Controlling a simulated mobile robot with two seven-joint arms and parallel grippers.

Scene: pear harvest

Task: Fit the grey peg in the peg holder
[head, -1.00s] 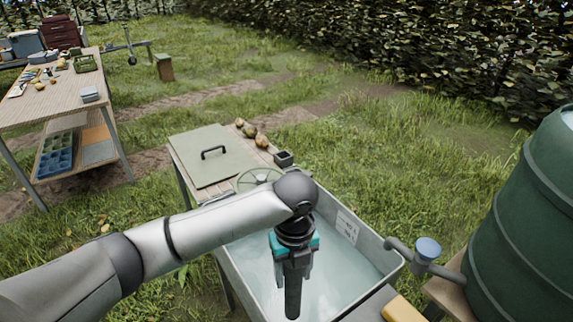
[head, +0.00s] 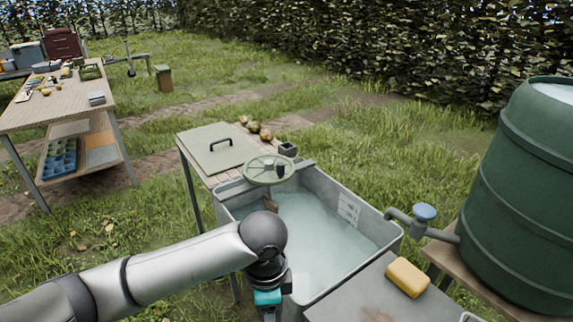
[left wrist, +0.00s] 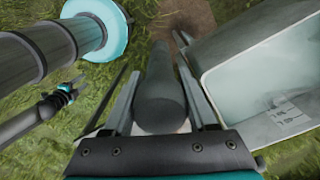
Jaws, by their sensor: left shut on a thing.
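My left gripper (left wrist: 159,74) is shut on the grey peg (left wrist: 163,100), a dark grey cylinder between its fingers in the left wrist view. In the head view my left gripper (head: 267,299) is at the bottom edge, by the near left side of the water basin; its fingers and the peg are out of frame. A small dark square open box (head: 287,149) at the right corner of the slatted table looks like the peg holder. Another small gripper, apparently my right one (left wrist: 68,88), shows at the left wrist view's left; its jaw opening is unclear.
The water basin (head: 345,245) stands beyond the gripper. A round green wheel (head: 268,170) stands at its far left corner. A green lid (head: 217,150) and pears (head: 258,131) lie on the table. A yellow sponge (head: 407,278), tap (head: 424,213) and green barrel (head: 530,190) are at right.

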